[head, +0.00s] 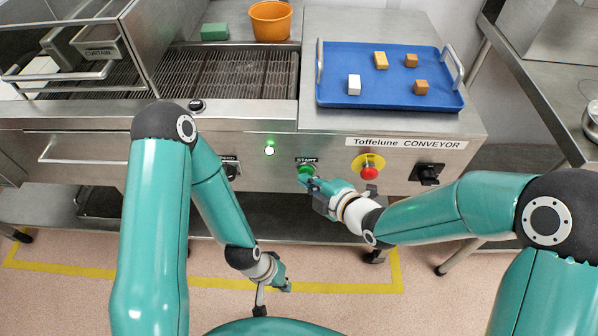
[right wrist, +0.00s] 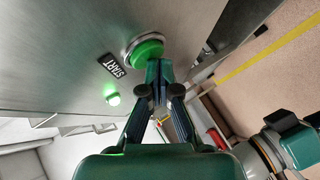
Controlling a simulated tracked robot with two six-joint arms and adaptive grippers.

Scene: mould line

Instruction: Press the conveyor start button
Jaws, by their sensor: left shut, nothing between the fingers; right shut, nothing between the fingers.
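The conveyor start button is a green round button (head: 306,171) under a START label on the steel conveyor front (head: 320,148). It shows larger in the right wrist view (right wrist: 147,50), in a metal ring. My right gripper (head: 306,181) is shut and empty, its fingertips at the lower edge of the button; in the right wrist view the fingertips (right wrist: 158,68) overlap the button's lower side. I cannot tell whether they touch it. My left gripper (head: 287,287) is shut and empty, low over the floor in front of the machine. A small green lamp (head: 269,150) glows left of the button.
A red stop button (head: 369,172) on a yellow plate and a black switch (head: 429,173) sit to the right. A blue tray (head: 390,98) with several small blocks rests on top. An orange bucket (head: 270,20) and a green block (head: 214,31) stand behind the belt (head: 230,72).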

